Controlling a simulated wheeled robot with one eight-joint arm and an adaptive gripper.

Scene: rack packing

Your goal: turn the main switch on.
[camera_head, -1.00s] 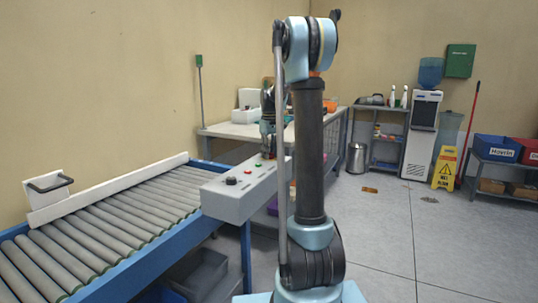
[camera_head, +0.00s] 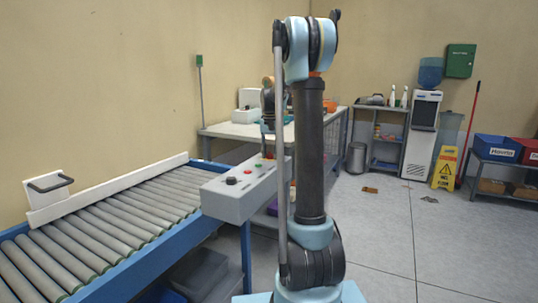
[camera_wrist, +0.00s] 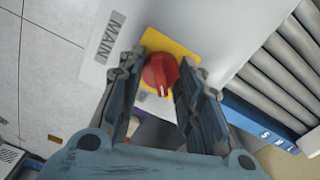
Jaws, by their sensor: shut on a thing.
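The main switch (camera_wrist: 160,73) is a red rotary knob on a yellow plate (camera_wrist: 181,41), beside a label reading MAIN (camera_wrist: 115,25). The knob's pale mark points toward the bottom of the wrist view. My gripper (camera_wrist: 157,80) has its two fingers on either side of the knob and is shut on it. In the head view, the grey control box (camera_head: 236,203) stands at the end of the conveyor. My gripper (camera_head: 268,140) is over its far end, partly hidden by my arm.
The box also carries a black button (camera_head: 231,180), a red button (camera_head: 248,173) and a green button (camera_head: 257,167). The roller conveyor (camera_head: 110,228) runs along the left. A workbench (camera_head: 225,130) stands behind.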

